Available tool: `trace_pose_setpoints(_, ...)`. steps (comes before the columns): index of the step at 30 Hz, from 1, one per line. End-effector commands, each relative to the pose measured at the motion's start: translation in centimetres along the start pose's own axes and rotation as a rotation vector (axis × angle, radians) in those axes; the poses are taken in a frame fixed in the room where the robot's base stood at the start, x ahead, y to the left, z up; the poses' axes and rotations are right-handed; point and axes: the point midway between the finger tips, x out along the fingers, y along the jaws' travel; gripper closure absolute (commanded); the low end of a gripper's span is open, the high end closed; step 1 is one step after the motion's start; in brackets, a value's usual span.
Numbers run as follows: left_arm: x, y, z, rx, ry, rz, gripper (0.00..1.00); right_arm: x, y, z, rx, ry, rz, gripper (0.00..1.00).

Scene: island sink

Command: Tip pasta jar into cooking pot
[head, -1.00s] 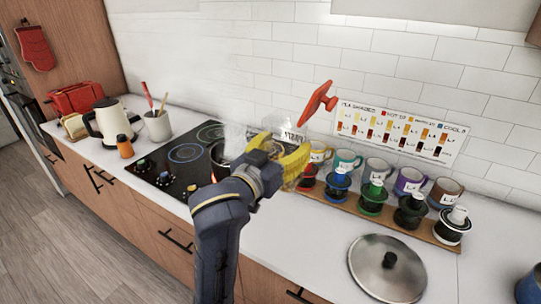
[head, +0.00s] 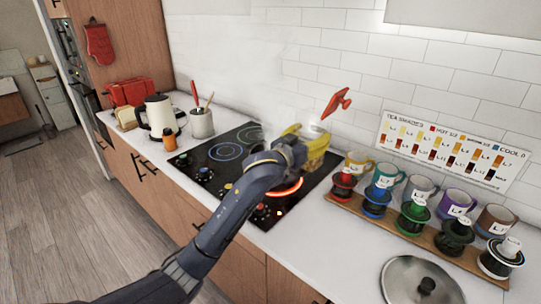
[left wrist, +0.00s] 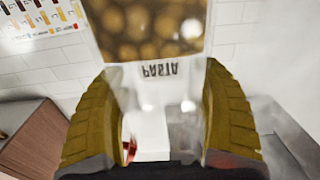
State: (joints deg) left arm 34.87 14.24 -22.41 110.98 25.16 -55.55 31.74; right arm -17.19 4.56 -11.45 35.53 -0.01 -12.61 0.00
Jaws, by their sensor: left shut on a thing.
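My left gripper (head: 316,152), with yellow fingers, is over the right rear part of the black cooktop. In the left wrist view its fingers (left wrist: 162,125) are shut on the pasta jar (left wrist: 150,50), a clear jar with tan contents and a PASTA label that reads inverted. In the head view only a pale bit of the jar (head: 314,131) shows behind the fingers. I cannot make out the cooking pot; my arm and gripper cover part of the cooktop. My right gripper is not in view.
A burner (head: 285,188) glows orange-red below my left arm. A rack (head: 420,231) with several mugs and coloured drippers stands to the right. A lid (head: 424,283) lies at the front right. A kettle (head: 160,115) and a utensil crock (head: 201,123) stand left. A red object (head: 337,102) is near the wall.

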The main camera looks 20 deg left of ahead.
Motion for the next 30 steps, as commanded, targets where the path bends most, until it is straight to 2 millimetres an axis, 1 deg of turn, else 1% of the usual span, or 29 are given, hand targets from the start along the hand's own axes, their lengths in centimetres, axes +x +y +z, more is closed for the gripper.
trace_pose_setpoints(4, 1.2, -0.4, 0.9, 0.0, 0.002, 0.017, 0.78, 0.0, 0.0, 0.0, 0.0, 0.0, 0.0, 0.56)
trace_pose_setpoints(7, 1.7, -0.1, 0.6, 0.001, 0.004, 0.035, 0.78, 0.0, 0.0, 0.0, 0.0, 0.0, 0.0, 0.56)
trace_pose_setpoints(12, 1.6, 0.2, 0.1, 0.0, 0.004, 0.049, 0.78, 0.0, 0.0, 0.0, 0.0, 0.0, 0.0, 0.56)
trace_pose_setpoints(22, 1.6, 0.2, 0.1, -0.007, 0.003, 0.05, 0.78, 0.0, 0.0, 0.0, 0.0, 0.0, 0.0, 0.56)
trace_pose_setpoints(30, 1.6, 0.0, 0.5, -0.086, 0.001, 0.05, 0.78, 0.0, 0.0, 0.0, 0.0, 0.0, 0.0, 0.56)
